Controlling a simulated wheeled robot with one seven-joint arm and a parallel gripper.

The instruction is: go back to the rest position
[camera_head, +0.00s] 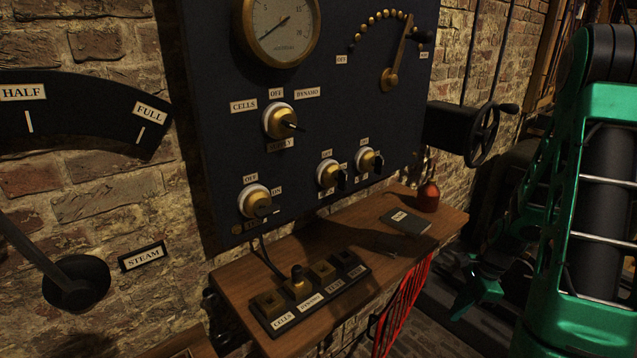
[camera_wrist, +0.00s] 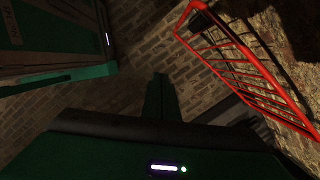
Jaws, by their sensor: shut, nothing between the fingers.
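My gripper shows in the wrist view (camera_wrist: 160,82) with its two dark green fingers together and nothing between them. It points toward a brick surface and touches nothing that I can see. In the head view my green arm fills the right side. A dark green end part of it hangs low, to the right of the wooden shelf (camera_head: 345,234) and the red metal grating (camera_head: 405,303), apart from both. The fingertips are too dark to make out clearly there.
A dark control panel (camera_head: 225,130) with gauge, knobs and lever is on the brick wall. The shelf holds a switch block (camera_head: 315,292), a dark book (camera_head: 406,221) and a red bottle (camera_head: 428,197). A handwheel (camera_head: 483,135) juts out near my arm. The grating also shows in the wrist view (camera_wrist: 245,68).

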